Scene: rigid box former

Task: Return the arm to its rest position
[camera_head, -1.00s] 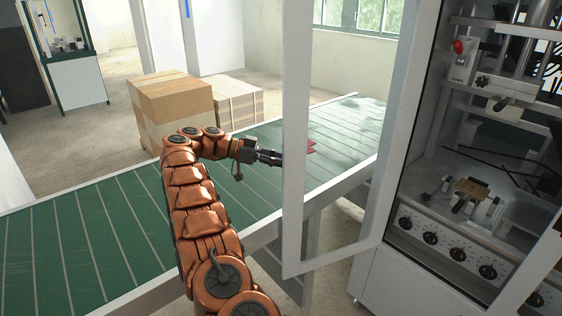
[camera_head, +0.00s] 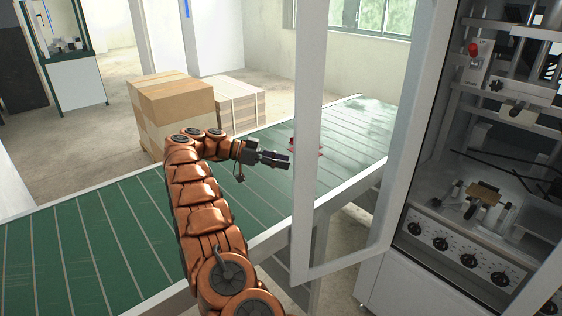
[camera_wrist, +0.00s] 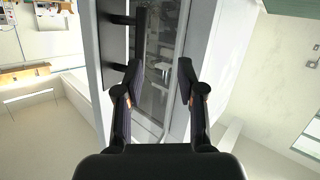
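My orange arm shows in the head view, reaching up from the bottom and bending right over the green conveyor. My gripper (camera_head: 275,160) points right, a short way left of the pale door frame (camera_head: 306,150) of the machine. In the wrist view my gripper (camera_wrist: 159,78) has its two black fingers apart with nothing between them. The machine's glass and pale frame (camera_wrist: 205,50) show beyond the fingers.
The green conveyor (camera_head: 90,240) runs under my arm. A small red item (camera_head: 293,143) on it is partly hidden by the door frame. Cardboard boxes (camera_head: 175,105) stand behind the conveyor. The open machine with knobs (camera_head: 440,243) stands at the right.

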